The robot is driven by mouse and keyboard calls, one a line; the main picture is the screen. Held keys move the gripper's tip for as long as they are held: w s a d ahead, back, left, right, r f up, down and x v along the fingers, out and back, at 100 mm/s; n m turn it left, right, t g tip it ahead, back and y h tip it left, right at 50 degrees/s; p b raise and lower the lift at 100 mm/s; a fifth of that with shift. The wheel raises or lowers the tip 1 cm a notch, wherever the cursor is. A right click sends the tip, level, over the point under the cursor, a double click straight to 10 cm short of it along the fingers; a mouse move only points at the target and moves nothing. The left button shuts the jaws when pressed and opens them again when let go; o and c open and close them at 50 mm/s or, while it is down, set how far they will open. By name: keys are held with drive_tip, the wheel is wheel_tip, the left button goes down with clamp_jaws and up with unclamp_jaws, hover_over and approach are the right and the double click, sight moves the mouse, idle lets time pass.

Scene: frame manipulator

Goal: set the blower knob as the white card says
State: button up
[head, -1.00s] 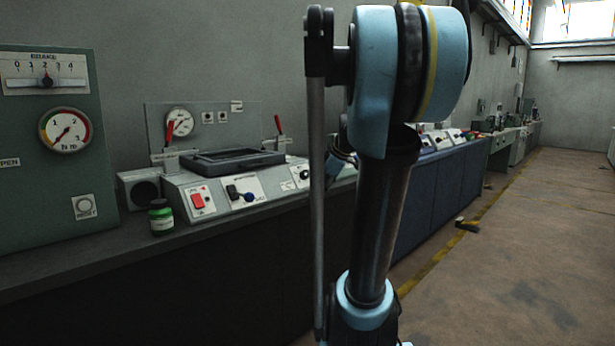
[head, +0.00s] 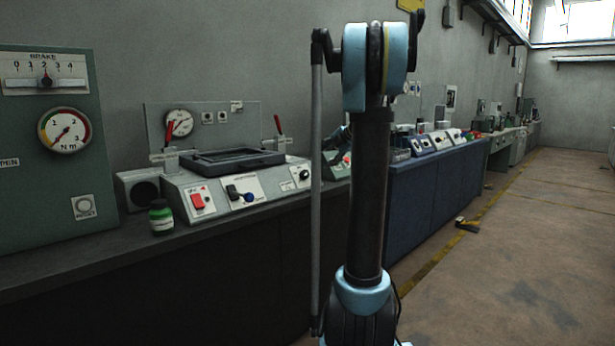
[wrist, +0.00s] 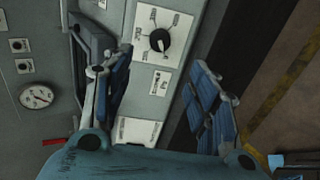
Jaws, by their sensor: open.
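A round black knob (wrist: 160,40) sits on a white plate with marks around it, on a grey-green sloping console (head: 175,187). It also shows in the head view (head: 304,174), just left of my arm. A pale line shows on the knob, but its setting and the lettering are too small to read. A small white label (wrist: 160,83) lies beside the knob plate; I cannot tell whether it is the card. My gripper (wrist: 160,58) is open and empty, its blue fingers on either side of the knob in the picture, apart from it.
A red switch (head: 198,201), a blue knob (head: 249,197) and a dark tray (head: 232,160) are on the console. Red-handled levers stand behind. A green jar (head: 161,215) stands at left. Blue cabinets (head: 435,190) run right; the floor beyond is largely clear.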

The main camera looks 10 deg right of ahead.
sight(307, 173)
drive_tip(key=x, duration=1.4)
drive_tip(key=shift+w+a+f, duration=0.15)
drive_tip(key=shift+f, duration=0.05)
